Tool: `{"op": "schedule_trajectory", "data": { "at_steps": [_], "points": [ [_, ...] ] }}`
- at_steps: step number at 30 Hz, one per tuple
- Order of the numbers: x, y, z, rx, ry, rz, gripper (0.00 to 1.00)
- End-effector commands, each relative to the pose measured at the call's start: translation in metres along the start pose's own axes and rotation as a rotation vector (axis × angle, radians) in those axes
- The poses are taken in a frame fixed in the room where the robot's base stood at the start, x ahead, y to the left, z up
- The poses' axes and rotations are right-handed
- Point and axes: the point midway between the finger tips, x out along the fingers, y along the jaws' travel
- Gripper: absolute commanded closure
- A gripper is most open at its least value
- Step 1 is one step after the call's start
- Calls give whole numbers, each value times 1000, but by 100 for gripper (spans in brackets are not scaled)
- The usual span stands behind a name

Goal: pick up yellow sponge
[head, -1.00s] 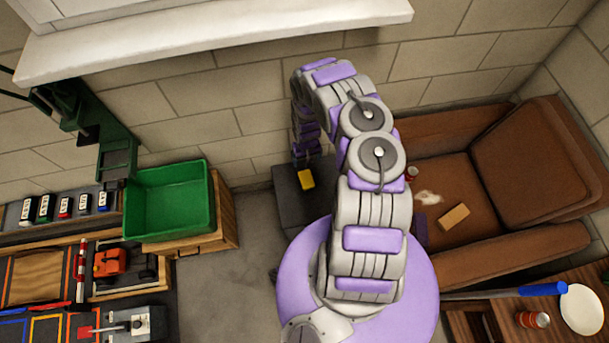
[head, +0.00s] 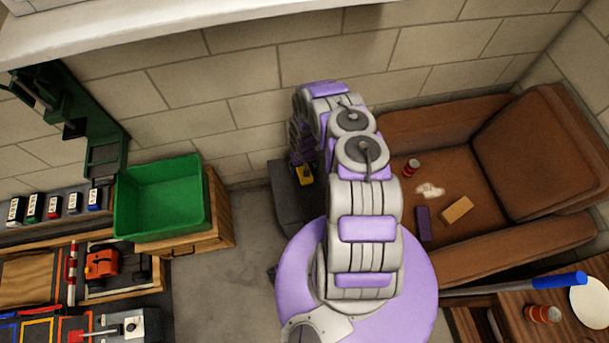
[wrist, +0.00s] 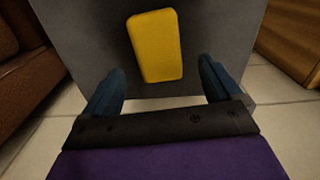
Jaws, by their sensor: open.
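The yellow sponge (wrist: 155,46) lies flat on top of a dark grey box (wrist: 85,55) in the wrist view. In the head view the sponge (head: 304,175) shows small beside my arm, on the same box (head: 292,207), partly covered by the arm's end. My gripper (wrist: 160,85) is open and empty in the wrist view. Its two blue fingers stand wide apart, one toward each side of the sponge's near end. The sponge appears beyond the fingertips. I cannot tell the height gap between them.
A brown armchair (head: 440,150) right of the box holds a can (head: 411,168), a purple block (head: 423,224) and a tan block (head: 456,210). A green bin (head: 163,198) stands on a wooden cabinet to the left. A block wall rises behind. Floor between cabinet and box is clear.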

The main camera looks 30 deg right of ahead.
Motion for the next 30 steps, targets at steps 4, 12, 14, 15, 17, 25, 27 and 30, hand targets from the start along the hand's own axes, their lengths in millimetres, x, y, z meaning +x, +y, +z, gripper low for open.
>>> {"op": "schedule_trajectory", "data": {
  "at_steps": [4, 12, 14, 15, 17, 25, 27, 30],
  "points": [
    [18, 1, 3, -1, -3, -2, 8],
    [49, 2, 4, 1, -1, -2, 8],
    [51, 2, 4, 0, 0, -2, 8],
    [51, 2, 3, 0, 0, -2, 8],
    [50, 2, 3, 0, -1, -2, 8],
    [50, 1, 4, 0, -1, -1, 27],
    [50, 2, 4, 0, -1, -1, 33],
    [50, 2, 4, 0, -2, -2, 43]
  ]
}}
